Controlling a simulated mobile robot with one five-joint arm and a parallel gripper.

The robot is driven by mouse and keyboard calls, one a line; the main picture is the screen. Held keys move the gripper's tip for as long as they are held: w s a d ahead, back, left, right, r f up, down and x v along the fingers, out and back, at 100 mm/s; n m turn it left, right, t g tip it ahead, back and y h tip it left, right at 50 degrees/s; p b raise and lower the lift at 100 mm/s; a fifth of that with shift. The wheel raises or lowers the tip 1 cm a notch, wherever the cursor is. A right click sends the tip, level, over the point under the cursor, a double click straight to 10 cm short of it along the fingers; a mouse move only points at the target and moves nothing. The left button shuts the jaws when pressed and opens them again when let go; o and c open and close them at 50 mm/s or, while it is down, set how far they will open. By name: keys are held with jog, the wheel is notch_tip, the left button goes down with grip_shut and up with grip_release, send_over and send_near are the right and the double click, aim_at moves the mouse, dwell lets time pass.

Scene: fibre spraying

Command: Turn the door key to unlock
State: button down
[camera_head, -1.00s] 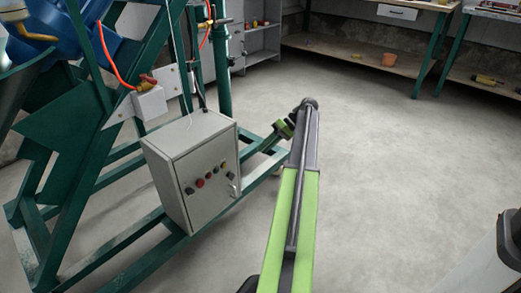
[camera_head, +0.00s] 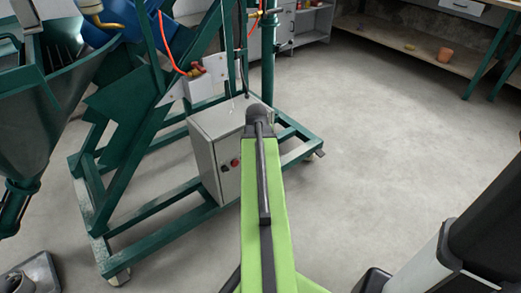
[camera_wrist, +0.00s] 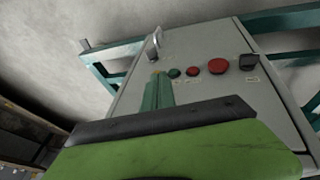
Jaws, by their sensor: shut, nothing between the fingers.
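The grey control box (camera_head: 207,165) stands on the green frame. In the wrist view its door (camera_wrist: 200,52) fills the middle. A silver piece on a dark base near the door's left edge looks like the door key (camera_wrist: 155,42); its exact shape is too small to tell. My gripper (camera_wrist: 158,84) has its green fingers shut and empty. They point at the door, below the key in the wrist view, over the row of buttons near a small yellow one. I cannot tell whether they touch the panel. In the head view my arm hides the gripper and the key.
Green, red and black controls, among them a large red button (camera_wrist: 218,66), sit right of the fingers. Green frame beams (camera_head: 160,222) surround the box below. Open concrete floor (camera_head: 370,130) lies to the right, with a shelf unit behind.

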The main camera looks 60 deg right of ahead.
jog(key=b+x, duration=0.3)
jog(key=x, duration=0.1)
jog(key=s+d+b+x, duration=0.1)
jog(key=b+x, duration=0.3)
jog(key=s+d+b+x, duration=0.1)
jog(key=b+x, duration=0.2)
jog(key=x, duration=0.1)
jog(key=shift+w+f+b, duration=0.1)
jog(key=shift+f+b, duration=0.15)
jog(key=shift+b, duration=0.1)
jog(key=shift+r, duration=0.1)
